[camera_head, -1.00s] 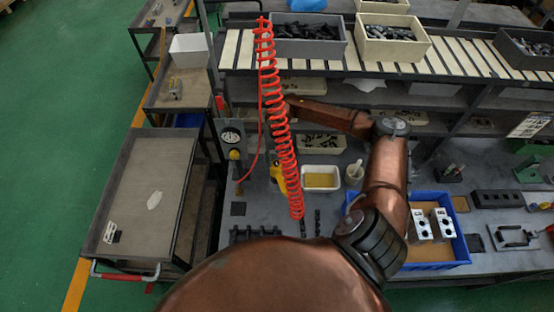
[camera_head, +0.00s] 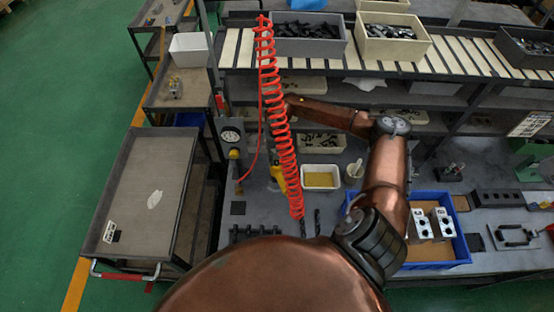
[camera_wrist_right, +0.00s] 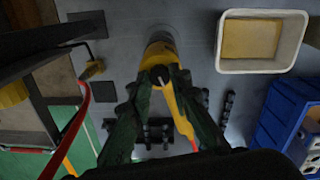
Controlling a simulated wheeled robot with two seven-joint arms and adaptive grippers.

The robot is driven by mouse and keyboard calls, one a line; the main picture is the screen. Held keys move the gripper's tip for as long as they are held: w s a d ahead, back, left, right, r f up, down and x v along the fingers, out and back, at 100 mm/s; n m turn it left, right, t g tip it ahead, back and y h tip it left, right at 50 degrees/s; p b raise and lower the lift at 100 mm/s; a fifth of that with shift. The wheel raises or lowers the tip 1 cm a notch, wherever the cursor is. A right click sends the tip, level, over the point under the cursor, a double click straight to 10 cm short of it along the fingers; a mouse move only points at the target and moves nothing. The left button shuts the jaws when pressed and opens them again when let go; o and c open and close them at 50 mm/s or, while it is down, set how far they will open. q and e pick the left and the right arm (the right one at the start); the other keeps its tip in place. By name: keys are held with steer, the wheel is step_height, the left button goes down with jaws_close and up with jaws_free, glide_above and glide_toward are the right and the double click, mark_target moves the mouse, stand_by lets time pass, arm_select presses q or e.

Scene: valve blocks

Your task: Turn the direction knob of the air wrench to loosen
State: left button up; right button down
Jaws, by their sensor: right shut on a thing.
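The yellow air wrench (camera_wrist_right: 160,53) stands on the bench in the right wrist view, at the top middle. In the head view the wrench (camera_head: 278,176) is mostly hidden behind the red coiled hose. My right gripper (camera_wrist_right: 162,78) has both dark fingers closed together at the wrench's near end, shut on its direction knob. The fingers cover the knob, so its setting cannot be read. My left gripper is not in view.
The red coiled hose (camera_head: 282,130) hangs in front of the wrench. A white tray with a yellow base (camera_head: 320,187) sits just right of it. A blue crate (camera_head: 462,248) with valve blocks (camera_head: 432,224) is further right. A pressure gauge (camera_head: 231,136) stands left.

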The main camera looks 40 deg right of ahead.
steer(key=n+b, duration=0.4)
steer(key=shift+d+f, duration=0.1)
steer(key=shift+f, duration=0.1)
steer(key=n+b, duration=0.3)
steer(key=n, duration=0.1)
steer(key=shift+n, duration=0.3)
steer(key=n+b, duration=0.3)
steer(key=n, duration=0.1)
steer(key=shift+r+n, duration=0.1)
steer(key=shift+n, duration=0.2)
steer(key=shift+r+n+g+b, duration=0.1)
steer(key=shift+n+g+b, duration=0.2)
steer(key=shift+n+b, duration=1.45)
steer(key=shift+n+p, duration=0.4)
steer(key=shift+n, duration=0.25)
steer(key=c, duration=1.8)
jaws_free()
steer(key=shift+o, duration=0.2)
